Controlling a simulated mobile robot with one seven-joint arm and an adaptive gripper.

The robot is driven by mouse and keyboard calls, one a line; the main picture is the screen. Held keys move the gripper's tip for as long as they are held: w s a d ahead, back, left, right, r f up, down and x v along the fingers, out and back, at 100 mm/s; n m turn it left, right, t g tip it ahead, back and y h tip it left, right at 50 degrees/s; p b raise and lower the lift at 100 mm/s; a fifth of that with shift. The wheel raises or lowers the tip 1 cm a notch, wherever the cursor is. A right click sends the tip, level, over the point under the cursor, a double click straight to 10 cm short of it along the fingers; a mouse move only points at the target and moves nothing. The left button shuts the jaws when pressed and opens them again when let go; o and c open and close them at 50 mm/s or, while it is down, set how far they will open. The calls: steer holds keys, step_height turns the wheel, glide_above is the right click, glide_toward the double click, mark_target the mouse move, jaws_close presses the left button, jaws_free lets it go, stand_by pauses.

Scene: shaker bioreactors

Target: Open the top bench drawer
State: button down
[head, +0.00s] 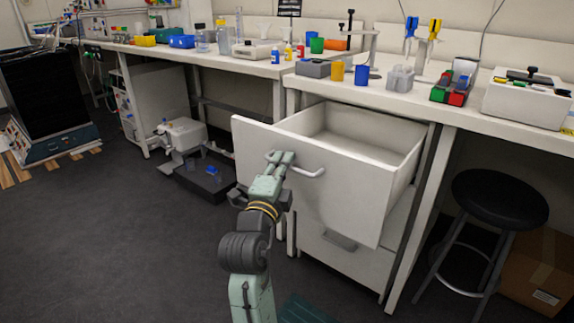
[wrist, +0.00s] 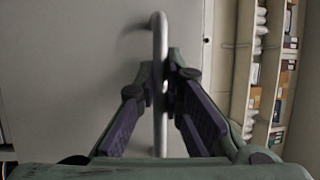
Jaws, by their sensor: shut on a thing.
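The top bench drawer (head: 300,163) is white and stands pulled well out from under the bench, its empty inside showing in the head view. Its front panel also fills much of the wrist view (wrist: 75,75). A pale bar handle (head: 309,172) runs across the front, and it shows as an upright bar in the wrist view (wrist: 159,40). My gripper (head: 280,157) is at the left part of the handle. In the wrist view my gripper's fingers (wrist: 162,88) are shut around the bar, one on each side, hiding part of it.
A lower drawer (head: 345,262) is shut below. A black stool (head: 499,200) and a cardboard box (head: 540,272) stand to the right. The bench top (head: 440,105) carries cups, racks and instruments.

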steer(key=shift+s, duration=0.2)
steer(key=c, duration=2)
jaws_free()
steer(key=shift+o, duration=0.2)
steer(key=shift+a, duration=0.1)
steer(key=shift+r, duration=0.1)
